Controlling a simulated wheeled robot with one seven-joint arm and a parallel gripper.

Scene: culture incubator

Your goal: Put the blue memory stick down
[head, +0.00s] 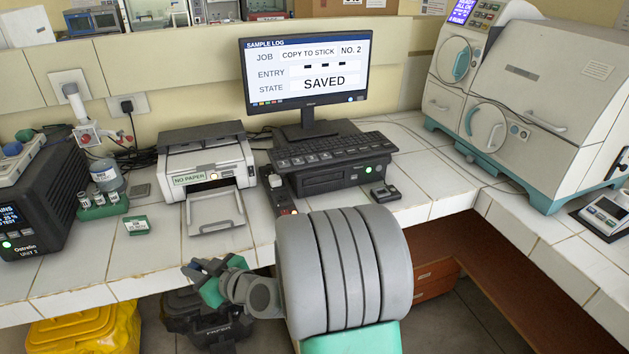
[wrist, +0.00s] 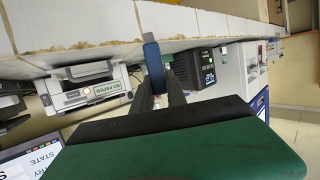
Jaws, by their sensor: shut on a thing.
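My gripper (head: 193,270) is at the front edge of the tiled counter (head: 160,268), in front of the printer, at the lower middle of the head view. In the wrist view my gripper (wrist: 158,80) is shut on the blue memory stick (wrist: 153,58), which stands out past the fingertips. The stick's lower part is hidden between the fingers. I cannot make out the stick in the head view. The monitor (head: 305,75) reads "COPY TO STICK NO. 2" and "STATE SAVED".
The printer (head: 205,165), labelled "NO PAPER", has its tray out. A small green box (head: 136,226) and a vial rack (head: 103,208) lie left of it. A black computer (head: 335,175) stands under the keyboard. A small black item (head: 385,193) lies beside it.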

